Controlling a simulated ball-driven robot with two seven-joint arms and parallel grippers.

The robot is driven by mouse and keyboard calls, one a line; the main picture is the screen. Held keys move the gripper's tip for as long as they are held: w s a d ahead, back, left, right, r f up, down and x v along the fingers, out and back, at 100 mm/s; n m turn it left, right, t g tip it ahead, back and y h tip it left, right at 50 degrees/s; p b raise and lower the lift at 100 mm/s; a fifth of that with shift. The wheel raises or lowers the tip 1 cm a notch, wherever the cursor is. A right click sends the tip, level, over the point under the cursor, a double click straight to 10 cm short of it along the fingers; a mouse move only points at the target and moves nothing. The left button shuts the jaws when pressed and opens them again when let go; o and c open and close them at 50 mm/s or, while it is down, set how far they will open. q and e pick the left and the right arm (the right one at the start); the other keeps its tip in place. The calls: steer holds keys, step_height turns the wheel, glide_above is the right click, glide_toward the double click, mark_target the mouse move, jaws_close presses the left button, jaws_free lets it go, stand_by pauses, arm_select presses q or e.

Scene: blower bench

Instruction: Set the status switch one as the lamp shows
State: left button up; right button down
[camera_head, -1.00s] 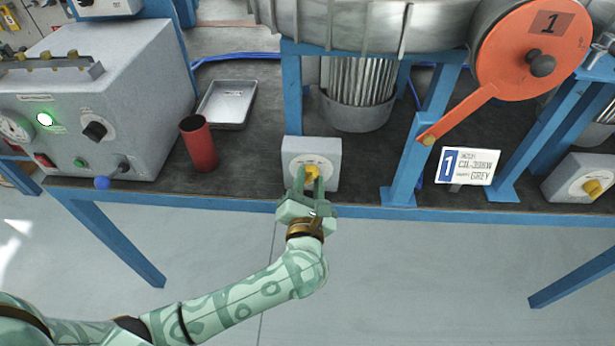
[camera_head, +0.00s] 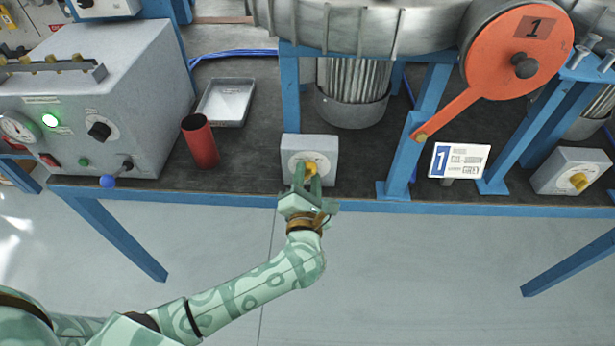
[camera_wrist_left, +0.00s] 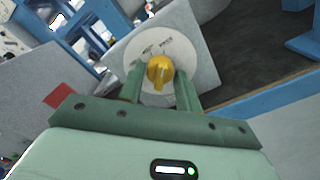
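The status switch one is a grey box (camera_head: 298,146) on the bench's front edge, with a yellow knob (camera_head: 311,168) on a pale dial. The knob also shows in the left wrist view (camera_wrist_left: 160,72), its ridge roughly upright in that picture. My left gripper (camera_head: 307,178) is at the knob, one finger on each side of it. In the wrist view the fingers stand apart with a gap to the knob; I cannot tell any contact. The dial's lettering is too small to read. My right gripper is out of view.
A red cylinder (camera_head: 200,142) and a metal tray (camera_head: 226,102) stand left of the switch. A blue post and an orange disc (camera_head: 520,50) marked 1 are to the right. Another yellow-knobbed switch box (camera_head: 565,170) sits at far right. The floor in front is clear.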

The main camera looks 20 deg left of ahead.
arm_select(q)
steer(key=shift+o, duration=1.1)
steer(key=p+v, duration=0.2)
steer(key=v, duration=1.4)
steer(key=shift+s, duration=0.15)
steer(key=shift+d, duration=0.1)
